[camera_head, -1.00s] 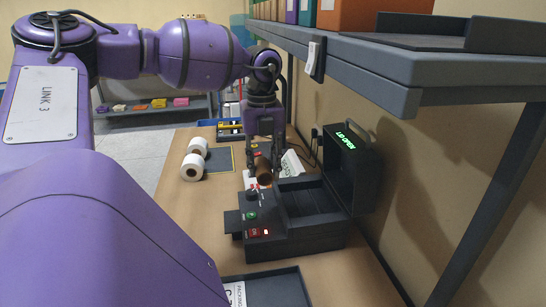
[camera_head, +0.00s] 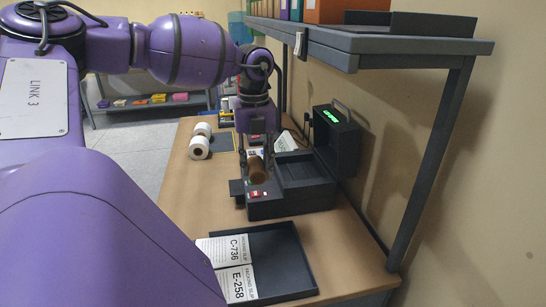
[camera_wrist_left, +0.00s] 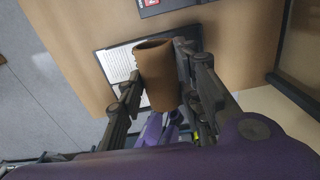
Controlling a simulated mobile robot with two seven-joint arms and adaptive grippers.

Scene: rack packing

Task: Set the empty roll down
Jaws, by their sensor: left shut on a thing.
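The empty roll, a brown cardboard core (camera_head: 257,172), is held in my left gripper (camera_head: 256,158). It hangs above the front left part of the dark label printer (camera_head: 292,205). In the left wrist view, the roll (camera_wrist_left: 157,78) sits between the two fingers of my left gripper (camera_wrist_left: 160,88), its open end showing. The gripper is shut on it, and the roll looks clear of any surface.
A dark tray (camera_head: 290,260) with packing slips (camera_head: 235,265) lies at the table's near side. A shelf (camera_head: 385,45) overhangs at right. Bare tabletop (camera_head: 185,195) lies left.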

